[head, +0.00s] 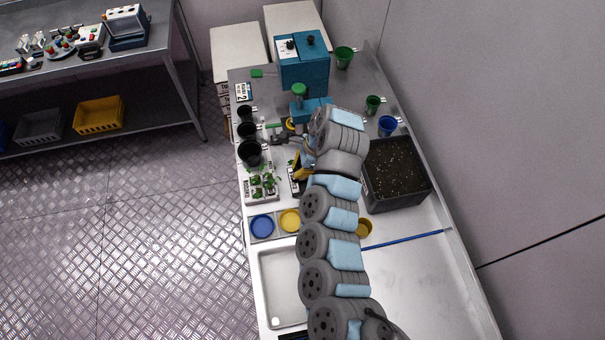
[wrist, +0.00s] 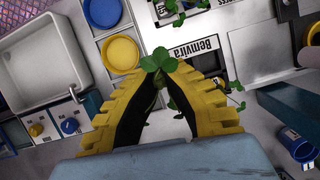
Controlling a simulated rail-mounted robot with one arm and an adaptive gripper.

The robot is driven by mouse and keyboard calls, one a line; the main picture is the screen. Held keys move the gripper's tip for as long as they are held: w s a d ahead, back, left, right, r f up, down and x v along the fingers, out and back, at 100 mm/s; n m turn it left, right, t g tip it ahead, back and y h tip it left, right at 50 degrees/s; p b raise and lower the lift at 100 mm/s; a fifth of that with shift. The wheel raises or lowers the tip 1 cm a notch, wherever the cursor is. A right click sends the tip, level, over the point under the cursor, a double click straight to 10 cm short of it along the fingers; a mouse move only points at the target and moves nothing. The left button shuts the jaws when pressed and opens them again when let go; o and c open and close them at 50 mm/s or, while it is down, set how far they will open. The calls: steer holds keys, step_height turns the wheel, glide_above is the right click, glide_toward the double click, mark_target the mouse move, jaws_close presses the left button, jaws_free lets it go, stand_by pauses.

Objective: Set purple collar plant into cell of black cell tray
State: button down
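My gripper (head: 297,173) has yellow ribbed fingers and points down over the left part of the bench. In the wrist view my gripper (wrist: 160,82) is closed in at the tips around the stem of a plant (wrist: 158,62), whose green leaves show above the tips. Its collar is hidden, so I cannot see its colour. The black cell tray (head: 293,186) is beneath my gripper, mostly covered by the fingers and arm. A white tray (head: 262,199) with several seedlings stands just left of it. More leaves (wrist: 236,86) show beside the right finger.
Black pots (head: 250,153) stand behind the seedling tray. Blue (head: 262,226) and yellow (head: 290,220) dishes and a sink basin (head: 282,288) lie in front. A soil-filled bin (head: 395,168) is to the right, and a teal machine (head: 304,62) stands at the back.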

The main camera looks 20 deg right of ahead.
steer(key=shift+w+d+r+n+g+p, duration=0.1)
steer(key=shift+w+d+n+g+p, duration=0.25)
steer(key=shift+w+d+n, duration=0.45)
steer(key=shift+w+d+r+n+g+p, duration=0.15)
steer(key=shift+w+d+n+p, duration=0.4)
steer(key=shift+d, duration=0.4)
steer(key=shift+s+f, duration=0.1)
steer(key=shift+f, duration=0.1)
steer(key=shift+f+b, duration=3.7)
steer(key=shift+f, duration=2.45)
steer(key=c, duration=1.2)
jaws_free()
steer(key=shift+o, duration=0.2)
